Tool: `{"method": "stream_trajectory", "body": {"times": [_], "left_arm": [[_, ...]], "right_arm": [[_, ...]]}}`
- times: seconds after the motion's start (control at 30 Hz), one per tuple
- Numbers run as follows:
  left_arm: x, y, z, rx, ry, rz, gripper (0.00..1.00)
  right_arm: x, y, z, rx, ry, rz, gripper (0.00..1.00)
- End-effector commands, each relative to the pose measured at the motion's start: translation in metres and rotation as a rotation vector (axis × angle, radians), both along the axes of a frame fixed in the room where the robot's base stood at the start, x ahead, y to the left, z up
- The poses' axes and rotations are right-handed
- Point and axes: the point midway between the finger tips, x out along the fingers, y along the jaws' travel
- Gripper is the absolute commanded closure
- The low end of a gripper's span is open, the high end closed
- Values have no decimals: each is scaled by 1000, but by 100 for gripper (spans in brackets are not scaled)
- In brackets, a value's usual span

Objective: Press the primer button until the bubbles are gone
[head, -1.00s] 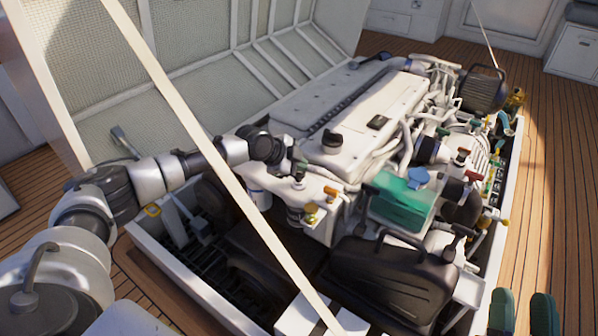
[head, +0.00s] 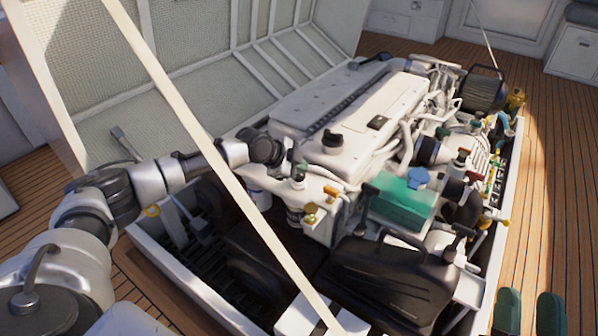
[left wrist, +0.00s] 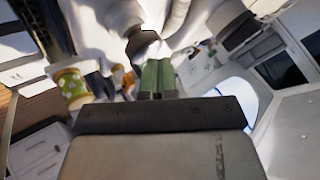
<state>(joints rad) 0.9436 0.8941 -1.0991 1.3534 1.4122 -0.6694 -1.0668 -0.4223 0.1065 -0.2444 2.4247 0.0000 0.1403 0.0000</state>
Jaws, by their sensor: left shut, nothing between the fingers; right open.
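My left gripper (head: 291,161) reaches in from the left over the near corner of the white engine. Its green fingers (left wrist: 157,77) are shut together, with nothing between them. In the left wrist view a dark round knob (left wrist: 142,42), possibly the primer button, lies just beyond the fingertips; I cannot tell whether they touch. A yellow-green cylinder with pale spots (left wrist: 70,88), perhaps bubbles, shows left of the fingers. My right gripper (head: 529,312) is open and empty at the bottom right.
A white engine (head: 350,120) fills the open floor hatch. A green tank (head: 400,205) and a black container (head: 395,280) stand on its near side. A pale strut (head: 185,115) crosses the view diagonally in front. Wooden floor (head: 560,200) is clear at right.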

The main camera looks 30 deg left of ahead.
Motion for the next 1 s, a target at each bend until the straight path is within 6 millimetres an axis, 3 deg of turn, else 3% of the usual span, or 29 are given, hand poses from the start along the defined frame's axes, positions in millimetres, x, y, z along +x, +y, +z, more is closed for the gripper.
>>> {"method": "stream_trajectory", "body": {"times": [1.0], "left_arm": [[-1, 0, -7, 2, 5, 0, 100]], "right_arm": [[-4, 0, 9, 20, -72, 5, 57]]}}
